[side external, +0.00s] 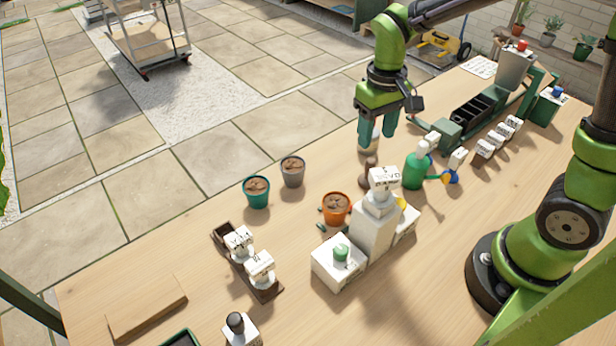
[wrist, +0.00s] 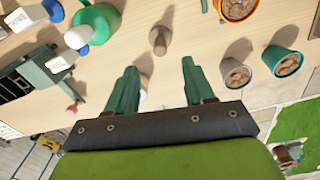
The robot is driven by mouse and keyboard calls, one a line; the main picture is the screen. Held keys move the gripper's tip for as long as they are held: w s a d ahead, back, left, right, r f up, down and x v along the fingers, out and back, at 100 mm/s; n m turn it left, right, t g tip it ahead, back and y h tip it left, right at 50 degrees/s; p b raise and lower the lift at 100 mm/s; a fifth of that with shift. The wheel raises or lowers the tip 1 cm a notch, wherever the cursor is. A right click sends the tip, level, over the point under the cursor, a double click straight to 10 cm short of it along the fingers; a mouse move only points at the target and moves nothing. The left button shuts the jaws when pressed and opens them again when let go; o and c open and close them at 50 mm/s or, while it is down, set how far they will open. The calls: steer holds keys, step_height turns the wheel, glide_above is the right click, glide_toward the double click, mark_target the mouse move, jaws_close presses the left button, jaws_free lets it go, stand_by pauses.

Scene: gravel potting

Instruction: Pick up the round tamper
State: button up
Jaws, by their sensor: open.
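My gripper (wrist: 160,88) is open, with its two green fingers apart and pointing down; it also shows in the side view (side external: 378,143), above the bench. A dark brown, rounded upright piece (side external: 370,168) stands on the bench on the near side of the fingers, and shows beyond the fingertips in the wrist view (wrist: 158,38). A paler tan, cylinder-like piece (side external: 366,139) shows at the left finger in the side view and between the fingers in the wrist view (wrist: 146,68). I cannot tell which is the round tamper. Neither is visibly gripped.
A green watering can (side external: 415,171) stands close on the right. Orange (side external: 336,208), grey (side external: 292,171) and teal (side external: 257,191) pots with brown contents stand left. A white stepped block (side external: 373,228) stands nearer the side camera. Bare bench lies between the grey pot and the fingers.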

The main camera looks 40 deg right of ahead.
mark_target(371, 160)
step_height(371, 160, down, 11)
steer(key=shift+r, duration=0.15)
stand_by(0.4)
steer(key=shift+c, duration=0.5)
steer(key=shift+w, duration=0.1)
jaws_close()
